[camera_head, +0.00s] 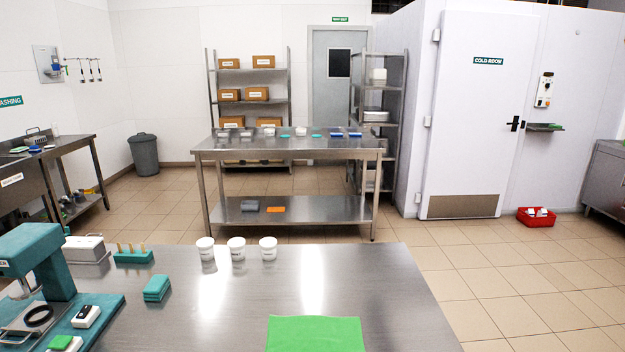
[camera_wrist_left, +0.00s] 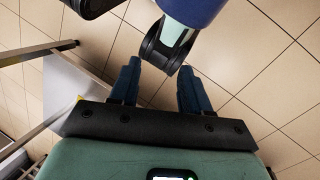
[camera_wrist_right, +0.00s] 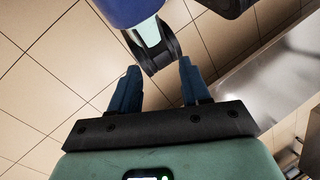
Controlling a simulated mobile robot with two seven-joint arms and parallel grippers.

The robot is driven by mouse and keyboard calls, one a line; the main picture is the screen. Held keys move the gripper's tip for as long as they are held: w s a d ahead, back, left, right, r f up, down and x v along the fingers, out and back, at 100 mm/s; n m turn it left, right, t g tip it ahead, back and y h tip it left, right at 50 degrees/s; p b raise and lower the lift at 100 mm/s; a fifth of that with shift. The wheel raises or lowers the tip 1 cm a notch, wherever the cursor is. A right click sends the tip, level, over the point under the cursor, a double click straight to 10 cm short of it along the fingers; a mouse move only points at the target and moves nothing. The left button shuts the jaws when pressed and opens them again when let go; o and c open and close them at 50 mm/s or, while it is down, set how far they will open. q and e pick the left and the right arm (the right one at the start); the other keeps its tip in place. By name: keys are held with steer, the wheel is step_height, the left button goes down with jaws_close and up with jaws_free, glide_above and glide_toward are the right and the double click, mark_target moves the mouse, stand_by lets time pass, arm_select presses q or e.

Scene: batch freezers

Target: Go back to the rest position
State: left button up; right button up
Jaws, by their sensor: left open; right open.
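My left gripper (camera_wrist_left: 157,85) is open in the left wrist view, its two blue fingers apart with nothing between them. My right gripper (camera_wrist_right: 157,88) is open and empty in the right wrist view. Tiled floor and parts of my own body show behind the fingers in both wrist views. Neither gripper shows in the head view. A steel table (camera_head: 240,310) stands in front of me in the head view, and no arm is over the part that shows.
The table holds a green mat (camera_head: 315,334), several white tubs (camera_head: 237,248), green cloths (camera_head: 157,288), a rack (camera_head: 133,255) and a teal machine (camera_head: 40,265). Another steel table (camera_head: 290,146) stands behind. A red crate (camera_head: 536,217) is on the floor by the cold room door (camera_head: 480,120). Floor at right is clear.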

step_height(320, 180, up, 8)
steer(key=p, duration=0.6)
steer(key=shift+w+p, duration=0.35)
steer(key=shift+s+a+f, duration=0.1)
steer(key=shift+f, duration=0.05)
